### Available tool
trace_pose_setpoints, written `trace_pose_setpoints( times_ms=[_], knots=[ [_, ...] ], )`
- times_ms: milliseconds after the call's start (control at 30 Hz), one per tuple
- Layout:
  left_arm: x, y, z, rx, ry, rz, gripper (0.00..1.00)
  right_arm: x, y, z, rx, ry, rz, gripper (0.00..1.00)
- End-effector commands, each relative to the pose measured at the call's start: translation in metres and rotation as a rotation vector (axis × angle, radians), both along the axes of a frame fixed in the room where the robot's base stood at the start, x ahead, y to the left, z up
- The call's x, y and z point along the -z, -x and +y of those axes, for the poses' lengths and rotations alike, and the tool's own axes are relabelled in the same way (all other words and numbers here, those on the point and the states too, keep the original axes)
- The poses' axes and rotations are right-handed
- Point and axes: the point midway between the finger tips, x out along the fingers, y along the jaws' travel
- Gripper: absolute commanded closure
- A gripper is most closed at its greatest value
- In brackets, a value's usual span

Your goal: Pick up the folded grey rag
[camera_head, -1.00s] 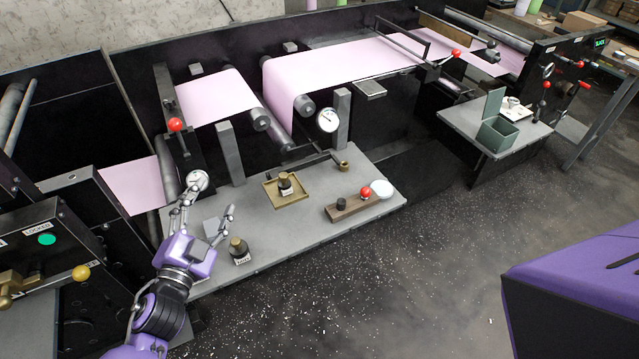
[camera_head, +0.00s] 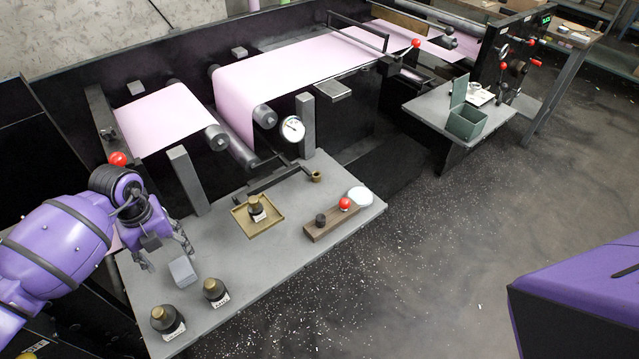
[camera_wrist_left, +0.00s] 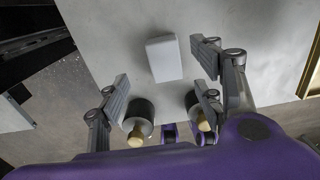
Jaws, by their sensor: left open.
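The folded grey rag (camera_head: 183,271) is a small pale grey block-like bundle lying on the grey table (camera_head: 275,268) near its left end. In the left wrist view the rag (camera_wrist_left: 164,59) lies ahead, between the lines of the spread fingers. My left gripper (camera_head: 165,254) is open and empty, with its fingers pointing down just behind the rag. It also shows in the left wrist view (camera_wrist_left: 160,72), fingers wide apart. I cannot tell its exact height above the table. My right gripper is out of view.
Two dark labelled weights with brass knobs (camera_head: 168,321) (camera_head: 215,291) stand close in front of the rag. A brass tray (camera_head: 273,223) with another weight and a wooden block (camera_head: 322,226) lie further right. A grey post (camera_head: 187,180) rises behind.

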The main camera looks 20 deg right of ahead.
Motion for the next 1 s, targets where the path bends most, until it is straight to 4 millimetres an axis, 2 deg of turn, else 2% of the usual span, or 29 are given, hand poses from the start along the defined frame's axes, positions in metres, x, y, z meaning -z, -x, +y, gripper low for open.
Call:
trace_pose_setpoints(
  times_ms=[33, 267, 500, 767, 1000],
  knots=[
    [0.015, 0.003, 0.000, 0.001, 0.000, 0.009, 0.39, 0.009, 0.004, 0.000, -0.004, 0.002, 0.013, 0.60],
    [0.034, 0.004, -0.004, 0.003, 0.005, 0.007, 0.39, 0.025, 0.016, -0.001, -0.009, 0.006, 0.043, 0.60],
    [0.072, 0.008, -0.008, 0.002, 0.005, 0.009, 0.39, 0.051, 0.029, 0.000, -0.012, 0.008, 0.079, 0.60],
    [0.069, 0.005, -0.008, 0.003, 0.005, 0.001, 0.39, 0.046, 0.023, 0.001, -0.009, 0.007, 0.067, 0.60],
    [0.069, 0.006, -0.008, 0.004, 0.005, 0.001, 0.69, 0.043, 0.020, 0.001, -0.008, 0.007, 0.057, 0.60]
  ],
)
